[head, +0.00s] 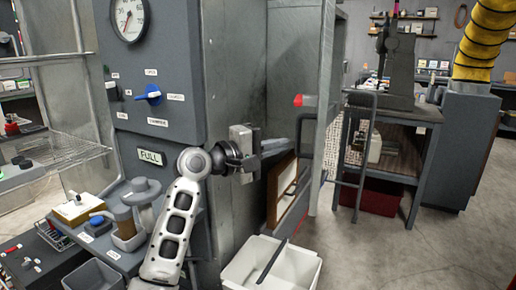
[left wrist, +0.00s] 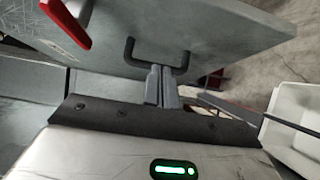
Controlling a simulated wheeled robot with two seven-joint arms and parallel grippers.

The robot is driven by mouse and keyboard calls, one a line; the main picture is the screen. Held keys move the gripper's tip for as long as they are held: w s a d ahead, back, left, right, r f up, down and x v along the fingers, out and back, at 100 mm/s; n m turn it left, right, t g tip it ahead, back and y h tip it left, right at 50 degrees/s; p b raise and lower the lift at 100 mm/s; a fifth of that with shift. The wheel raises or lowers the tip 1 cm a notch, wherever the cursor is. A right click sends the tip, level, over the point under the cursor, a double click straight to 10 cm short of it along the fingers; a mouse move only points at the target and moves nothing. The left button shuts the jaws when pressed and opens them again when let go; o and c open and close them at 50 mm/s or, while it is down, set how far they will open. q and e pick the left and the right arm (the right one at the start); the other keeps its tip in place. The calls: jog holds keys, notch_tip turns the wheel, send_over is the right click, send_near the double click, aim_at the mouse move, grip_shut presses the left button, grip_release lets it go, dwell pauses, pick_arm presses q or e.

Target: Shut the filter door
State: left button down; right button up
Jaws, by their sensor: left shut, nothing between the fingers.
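The filter door (head: 312,60) is a grey metal panel standing out from the tall grey cabinet (head: 235,60), seen at a steep angle in the head view. A lever with a red end (head: 305,101) is on it. In the left wrist view the door (left wrist: 225,40) spans the top, with the red lever (left wrist: 68,22) and a black bar handle (left wrist: 130,52). My left gripper (head: 285,147) is shut and empty, pointing right toward the door. Its fingertips (left wrist: 163,72) overlap the black handle in the left wrist view; contact cannot be told. My right gripper is not in view.
A wood-framed panel (head: 283,190) stands low beside the cabinet. A white bin (head: 250,272) is on the floor below my gripper. A bench (head: 400,112) stands to the right, with a yellow hose (head: 490,40) behind. The right foreground floor is clear.

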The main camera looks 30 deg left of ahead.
pick_arm(q)
jog(key=shift+w+d+p, duration=0.15)
jog(key=shift+w+d, duration=0.2)
jog(key=shift+d, duration=0.45)
jog(key=shift+w+d+p, duration=0.1)
jog(key=shift+w+d, duration=0.25)
jog(key=shift+d, duration=0.4)
jog(key=shift+w+d+p, duration=0.15)
jog(key=shift+w+d, duration=0.2)
jog(key=shift+d, duration=0.45)
